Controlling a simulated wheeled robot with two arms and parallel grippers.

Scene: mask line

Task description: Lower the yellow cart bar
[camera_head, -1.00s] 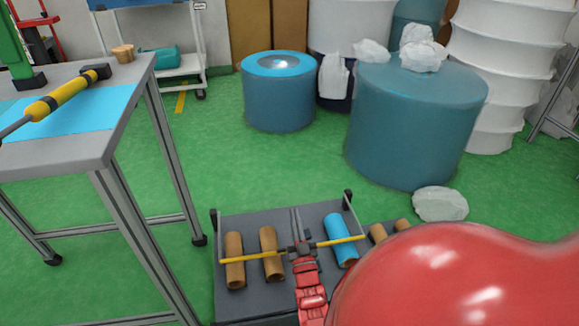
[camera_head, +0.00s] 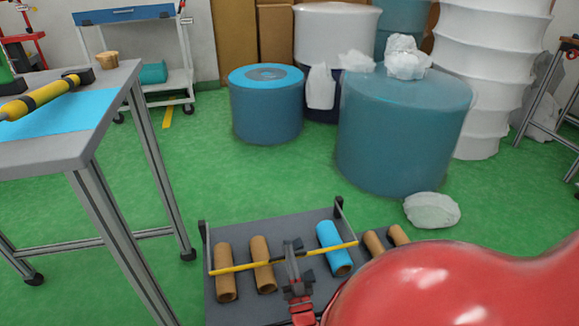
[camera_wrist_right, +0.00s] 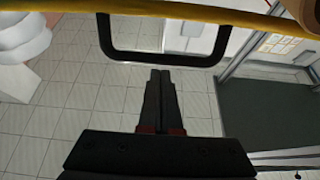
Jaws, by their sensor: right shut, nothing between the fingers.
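The yellow cart bar (camera_head: 236,267) runs across the grey cart (camera_head: 265,226), above the tubes, between thin side arms. My right gripper (camera_head: 291,247) overlaps the middle of the bar in the head view. Its fingers are shut and empty. The right wrist view shows the shut black fingertips (camera_wrist_right: 160,73) pointing toward a black loop-shaped frame (camera_wrist_right: 108,45). The yellow bar (camera_wrist_right: 210,12) crosses the top of that view, apart from the fingertips in the picture. Whether the gripper touches the bar is unclear. My left gripper is not in view.
Brown tubes (camera_head: 226,280) and a blue tube (camera_head: 333,240) lie on the cart. A grey-legged table (camera_head: 60,160) stands left. Blue drums (camera_head: 265,110) and a white bag (camera_head: 432,210) lie beyond the cart. Green floor is clear between them.

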